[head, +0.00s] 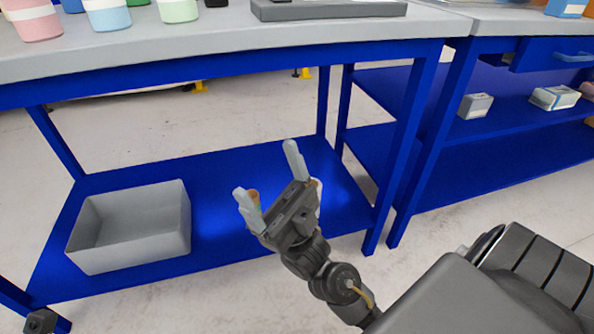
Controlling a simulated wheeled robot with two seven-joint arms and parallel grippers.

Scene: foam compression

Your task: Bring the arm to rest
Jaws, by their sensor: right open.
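My right gripper (270,182) is open, with its two pale fingers spread apart and nothing between them. It is in front of the blue lower shelf (225,180) of the workbench, below the tabletop. A small part of an orange and white object shows behind the fingers, mostly hidden.
A grey open bin (130,228) stands on the lower shelf at left. The grey tabletop (200,42) holds several pastel cups and a dark grey tray (325,10). A second blue bench (480,130) with small boxes stands at right. Blue legs flank the shelf.

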